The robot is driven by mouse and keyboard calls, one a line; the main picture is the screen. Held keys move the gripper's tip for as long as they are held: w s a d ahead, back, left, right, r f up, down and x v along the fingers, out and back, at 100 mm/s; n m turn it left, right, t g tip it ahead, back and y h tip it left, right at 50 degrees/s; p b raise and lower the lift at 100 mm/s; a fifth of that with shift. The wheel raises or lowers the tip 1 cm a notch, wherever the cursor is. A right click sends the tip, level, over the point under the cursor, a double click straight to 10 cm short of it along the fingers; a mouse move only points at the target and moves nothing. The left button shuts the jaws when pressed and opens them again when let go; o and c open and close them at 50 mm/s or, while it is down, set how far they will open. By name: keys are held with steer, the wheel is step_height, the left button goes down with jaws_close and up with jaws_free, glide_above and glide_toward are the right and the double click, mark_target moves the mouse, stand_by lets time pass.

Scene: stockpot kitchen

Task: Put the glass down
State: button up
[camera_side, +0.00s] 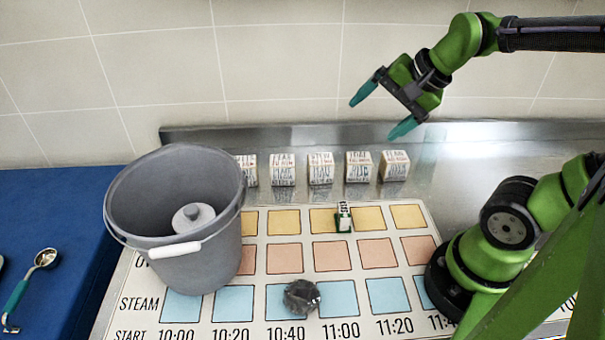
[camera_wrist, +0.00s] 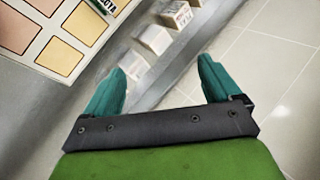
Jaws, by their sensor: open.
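A small dark grey, shiny object (camera_side: 301,296), which may be the glass, sits on the printed board in the blue STEAM row, near the 10:40 column; it is too small to be sure. My gripper (camera_side: 375,118) is open and empty, high at the upper right in the side view, above the back of the counter and well apart from that object. In the wrist view my gripper (camera_wrist: 161,68) shows two teal fingers spread apart with nothing between them. The grey object is not visible in the wrist view.
Several white printed boxes (camera_side: 320,169) stand along the back ledge. A grey bucket (camera_side: 175,255) with a white-lidded thing (camera_side: 193,217) inside stands on the left of the board (camera_side: 437,230). A small green item (camera_side: 343,219) stands mid-board. A ladle (camera_side: 45,259) lies on the blue surface (camera_side: 60,200).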

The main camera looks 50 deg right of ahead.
steer(key=s+a+r+n, duration=0.1)
steer(key=s+a+n, duration=0.2)
steer(key=a+n, duration=0.3)
steer(key=shift+s+a+r+n+y, duration=0.15)
steer(key=shift+a+n+y, duration=0.25)
steer(key=shift+n, duration=1.8)
